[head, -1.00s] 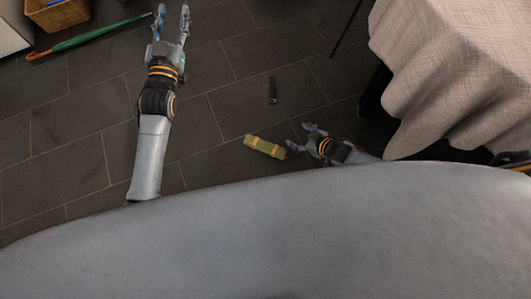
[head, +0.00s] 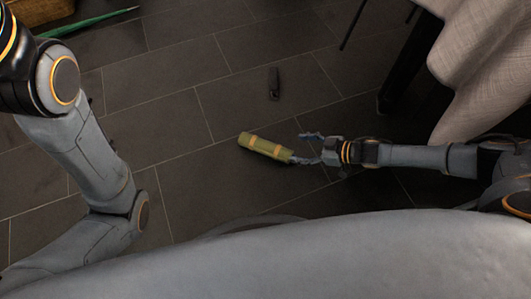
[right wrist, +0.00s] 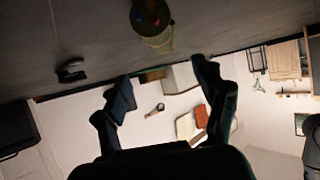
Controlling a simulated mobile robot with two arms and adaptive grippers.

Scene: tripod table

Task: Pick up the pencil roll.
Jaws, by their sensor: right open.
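The pencil roll (head: 266,147) is an olive-green roll with orange bands, lying on the dark tiled floor in the middle of the head view. In the right wrist view the roll (right wrist: 152,28) shows end-on near the top, with coloured tips at its end. My right gripper (head: 303,147) is open and empty, low beside the roll's right end. Its lower finger looks close to that end; I cannot tell if they touch. Its fingers (right wrist: 163,78) also show apart in the wrist view. My left arm is at the left, its gripper out of frame.
A small dark object (head: 273,84) lies on the floor beyond the roll. A table with a beige cloth (head: 485,75) stands at the right, above my right arm's side. A green umbrella (head: 92,23) and a basket (head: 40,10) are at the top left. Floor around the roll is clear.

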